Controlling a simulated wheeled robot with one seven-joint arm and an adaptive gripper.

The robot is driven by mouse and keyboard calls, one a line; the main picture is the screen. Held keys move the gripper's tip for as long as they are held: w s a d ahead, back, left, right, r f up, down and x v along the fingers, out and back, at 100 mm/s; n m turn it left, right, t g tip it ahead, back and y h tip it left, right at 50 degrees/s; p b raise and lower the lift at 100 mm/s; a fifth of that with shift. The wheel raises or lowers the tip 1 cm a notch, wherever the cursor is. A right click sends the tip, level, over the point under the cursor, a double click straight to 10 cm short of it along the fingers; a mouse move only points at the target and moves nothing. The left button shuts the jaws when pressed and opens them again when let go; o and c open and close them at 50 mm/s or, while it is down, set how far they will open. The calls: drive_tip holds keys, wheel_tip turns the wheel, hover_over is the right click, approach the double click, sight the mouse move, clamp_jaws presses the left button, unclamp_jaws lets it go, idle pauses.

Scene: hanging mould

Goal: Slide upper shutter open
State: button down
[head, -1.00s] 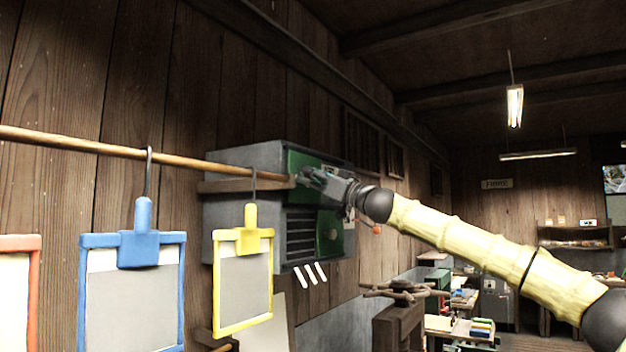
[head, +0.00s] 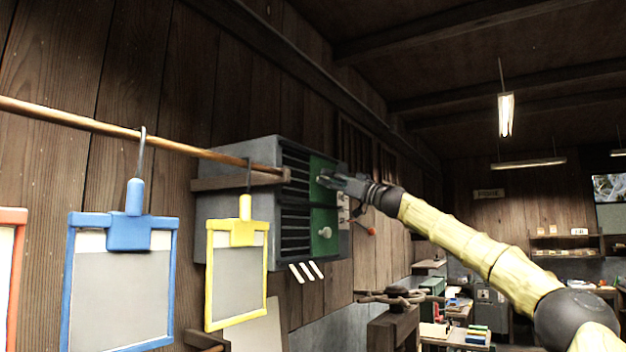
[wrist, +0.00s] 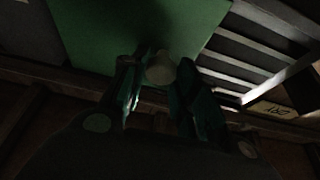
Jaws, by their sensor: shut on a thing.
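The upper shutter (head: 319,164) is a green panel on the front of a grey wall box (head: 238,228). It stands at the right, with upper slats (head: 294,158) bare to its left. My gripper (head: 326,180) is at this panel, shut on its pale round knob (wrist: 160,68). In the wrist view the two fingers of my gripper (wrist: 160,92) flank the knob, with the green panel (wrist: 115,40) behind and bare slats (wrist: 265,55) to the right. The lower shutter (head: 321,218), also green, has a free knob (head: 325,232) and slats to its left.
A wooden rod (head: 110,133) runs to a bracket (head: 225,182) in front of the box. Blue (head: 130,235) and yellow (head: 241,234) framed panels hang from it. A red-tipped lever (head: 370,231) sticks out right of the box. A bench with a dark spoked wheel (head: 398,296) stands below.

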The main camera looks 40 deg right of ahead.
drive_tip(key=shift+w+d+f, duration=0.1)
drive_tip(key=shift+w+d, duration=0.15)
drive_tip(key=shift+d, duration=0.5)
drive_tip(key=c, duration=1.4)
unclamp_jaws()
drive_tip(key=shift+o, duration=1.4)
drive_tip(key=shift+d, duration=0.15)
drive_tip(key=shift+d+f, duration=0.1)
drive_tip(key=shift+d, duration=0.15)
drive_tip(key=shift+a, duration=0.15)
